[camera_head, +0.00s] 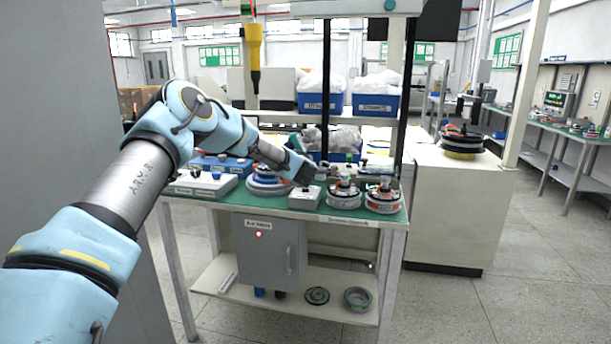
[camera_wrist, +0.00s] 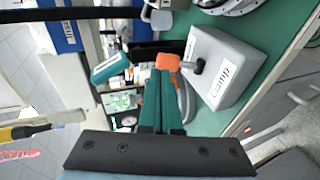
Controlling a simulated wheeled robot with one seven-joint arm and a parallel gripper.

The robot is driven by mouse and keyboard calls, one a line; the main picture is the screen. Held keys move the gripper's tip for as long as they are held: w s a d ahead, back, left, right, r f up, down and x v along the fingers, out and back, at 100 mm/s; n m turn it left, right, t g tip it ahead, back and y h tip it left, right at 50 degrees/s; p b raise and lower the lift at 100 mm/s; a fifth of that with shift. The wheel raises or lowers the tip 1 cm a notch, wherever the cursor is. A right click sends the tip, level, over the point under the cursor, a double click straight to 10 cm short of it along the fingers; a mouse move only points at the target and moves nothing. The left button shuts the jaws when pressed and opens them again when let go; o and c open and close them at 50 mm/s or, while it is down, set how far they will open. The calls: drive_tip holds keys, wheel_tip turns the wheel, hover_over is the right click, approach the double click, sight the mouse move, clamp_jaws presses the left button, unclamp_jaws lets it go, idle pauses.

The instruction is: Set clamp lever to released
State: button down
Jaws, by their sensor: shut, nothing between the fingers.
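A light grey box labelled "CLAMP" (camera_wrist: 222,72) shows in the wrist view, right of centre, on the green bench top. A short dark lever (camera_wrist: 195,66) sticks out of its side, with an orange end (camera_wrist: 167,62) towards my fingers. In the head view the box (camera_head: 305,199) sits near the bench's front edge. My gripper (camera_wrist: 158,82) is shut and empty, its teal fingers ending right by the orange end. Whether they touch it I cannot tell. In the head view my gripper (camera_head: 303,173) is just above the box, and the lever is too small to read there.
Two round motor units (camera_head: 343,194) (camera_head: 384,197) stand just right of the box. A blue-and-white round unit (camera_head: 268,182) and a white box (camera_head: 201,184) stand to its left. Blue bins (camera_head: 376,103) sit on the shelf above. A yellow tool (camera_head: 254,48) hangs over the bench.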

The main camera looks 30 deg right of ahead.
drive_tip(key=shift+s+a+r, duration=0.2)
drive_tip(key=shift+s+a, duration=0.15)
drive_tip(key=shift+s, duration=0.15)
drive_tip(key=r+b+v, duration=0.1)
drive_tip(key=b+v, duration=0.2)
drive_tip(key=v, duration=0.6)
drive_tip(key=shift+b, duration=0.3)
drive_tip(key=s+a+f+m+g+y, duration=0.1)
drive_tip(key=s+a+f+m+g, duration=0.15)
drive_tip(key=a, duration=0.75)
drive_tip(key=s+a+f+m+g+y, duration=0.15)
drive_tip(key=a+m, duration=0.25)
drive_tip(key=a, duration=0.7)
drive_tip(key=s+a+f+m+g+y, duration=0.1)
drive_tip(key=s+a+f+m+g, duration=0.2)
drive_tip(key=a, duration=0.7)
drive_tip(key=s+a+m+g+y, duration=0.2)
drive_tip(key=s+a+g+y, duration=0.1)
drive_tip(key=s+a, duration=1.4)
drive_tip(key=a+y, duration=0.1)
drive_tip(key=a, duration=0.2)
drive_tip(key=shift+f, duration=0.4)
